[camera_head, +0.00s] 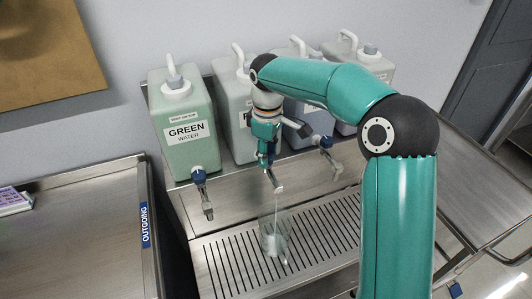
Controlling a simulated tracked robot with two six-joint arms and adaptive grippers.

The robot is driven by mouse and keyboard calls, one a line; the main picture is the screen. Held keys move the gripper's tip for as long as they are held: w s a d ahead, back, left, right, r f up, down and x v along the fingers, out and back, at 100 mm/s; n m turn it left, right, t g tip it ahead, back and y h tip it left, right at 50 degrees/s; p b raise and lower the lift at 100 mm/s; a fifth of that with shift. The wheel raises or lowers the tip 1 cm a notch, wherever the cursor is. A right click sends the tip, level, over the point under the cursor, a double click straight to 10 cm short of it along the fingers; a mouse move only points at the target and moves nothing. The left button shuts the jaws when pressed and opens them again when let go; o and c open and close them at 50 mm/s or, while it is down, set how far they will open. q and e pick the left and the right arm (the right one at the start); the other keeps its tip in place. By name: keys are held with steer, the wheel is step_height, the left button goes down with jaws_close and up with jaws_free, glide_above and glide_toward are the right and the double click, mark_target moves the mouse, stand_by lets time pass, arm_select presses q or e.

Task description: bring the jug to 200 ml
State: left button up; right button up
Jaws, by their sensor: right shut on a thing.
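The clear jug (273,240) stands upright on the slatted drip tray (232,264), under the tap (277,187) of the second container (230,105). A thin pale stream runs from the tap spout into the jug. Pale liquid shows in the jug, but I cannot read its level or any marks. My right gripper (266,155) is shut on the blue handle of this tap, with its arm reaching in from the right and partly covering the containers. My left gripper is not in view.
A container labelled GREEN WATER (184,125) stands at the left with its own tap (202,190). Other containers stand to the right, one with a tap (328,148). A metal bench marked OUTGOING (146,227) is at the left, mostly bare.

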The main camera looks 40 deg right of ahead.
steer(key=shift+w, duration=0.1)
steer(key=o, duration=1.2)
steer(key=shift+c, duration=0.2)
step_height(320, 180, up, 12)
